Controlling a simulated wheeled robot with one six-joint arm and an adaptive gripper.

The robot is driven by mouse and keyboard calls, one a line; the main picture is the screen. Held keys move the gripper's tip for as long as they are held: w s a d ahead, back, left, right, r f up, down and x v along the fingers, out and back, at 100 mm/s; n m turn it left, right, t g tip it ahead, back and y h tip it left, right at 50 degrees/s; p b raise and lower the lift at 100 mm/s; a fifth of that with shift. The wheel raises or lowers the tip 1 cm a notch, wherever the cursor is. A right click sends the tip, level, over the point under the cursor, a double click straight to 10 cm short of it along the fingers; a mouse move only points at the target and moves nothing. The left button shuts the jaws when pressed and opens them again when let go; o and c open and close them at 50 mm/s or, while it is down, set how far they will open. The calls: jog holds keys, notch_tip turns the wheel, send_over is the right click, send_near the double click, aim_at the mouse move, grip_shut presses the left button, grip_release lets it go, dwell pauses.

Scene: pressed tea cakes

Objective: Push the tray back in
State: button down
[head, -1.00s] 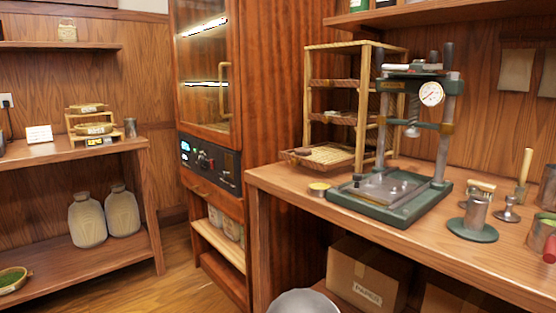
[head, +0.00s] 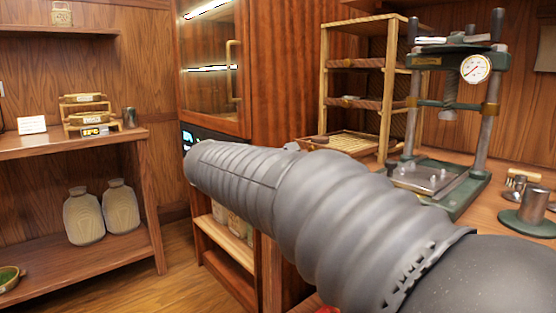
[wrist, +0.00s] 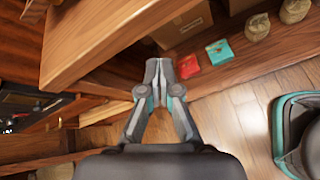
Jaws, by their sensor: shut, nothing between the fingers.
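A wooden rack (head: 388,95) stands on the workbench and holds several woven trays. Its lowest tray (head: 350,145) juts out to the left past the rack's posts, while the trays above sit inside the frame. A small dark piece, perhaps a tea cake (head: 320,139), lies on the jutting tray. My arm crosses in front of the bench and hides the near side below that tray. My gripper (wrist: 158,68) shows in the wrist view, shut and empty, beside the bench edge, with no tray in that view. Its fingers are not clear in the head view.
The green press (head: 440,175) stands right of the rack. A glass-door cabinet (head: 215,75) is to the left. In the wrist view, the bench edge (wrist: 110,40) is close to my gripper, with a cardboard box (wrist: 180,24) below and open floor (wrist: 225,120) to the right.

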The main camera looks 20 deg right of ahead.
jog(key=w+a+r+n+t+h+b, duration=0.1)
jog(key=w+a+r+n+h, duration=0.15)
jog(key=w, duration=0.25)
jog(key=w+a+r+n+h+b, duration=0.1)
jog(key=w+r+n+h, duration=0.25)
jog(key=w, duration=0.25)
jog(key=shift+m+y, duration=0.3)
jog(key=x, duration=1.4)
jog(key=shift+s+r+b, duration=0.15)
jog(key=shift+s+b, duration=0.1)
jog(key=shift+b, duration=0.1)
